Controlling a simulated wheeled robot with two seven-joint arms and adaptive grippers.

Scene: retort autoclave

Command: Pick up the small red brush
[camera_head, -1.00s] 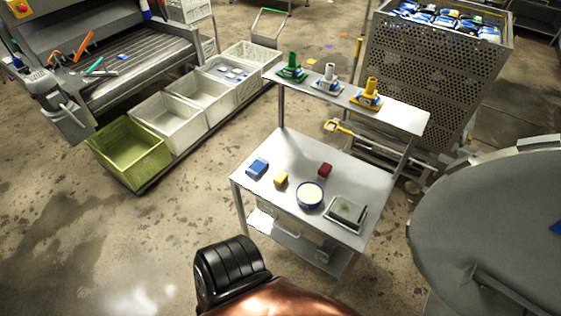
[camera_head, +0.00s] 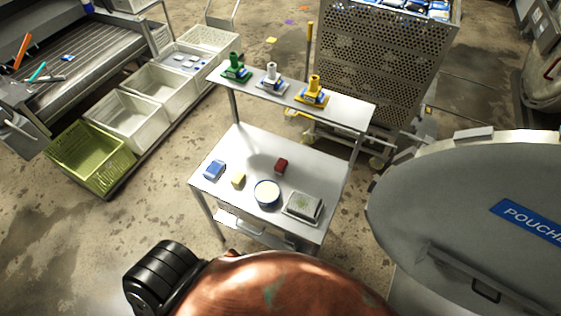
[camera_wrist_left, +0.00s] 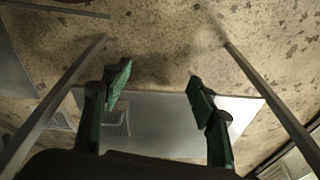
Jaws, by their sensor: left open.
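A small dark red block-like item (camera_head: 282,166), which I take to be the small red brush, lies on the metal table (camera_head: 318,178), behind and right of a round blue-rimmed bowl (camera_head: 267,193). My left gripper (camera_wrist_left: 160,93) shows in the left wrist view with its two green fingers spread wide and nothing between them. A pale flat surface lies beyond the fingers there. The red brush is not seen in that view. Neither gripper shows in the head view.
A blue item (camera_head: 214,169), a yellow item (camera_head: 238,180) and a grey tray (camera_head: 303,207) share the tabletop. The upper shelf (camera_head: 350,110) holds green, white and yellow brushes. A large round grey door (camera_head: 450,215) stands close on the right. Bins line the left.

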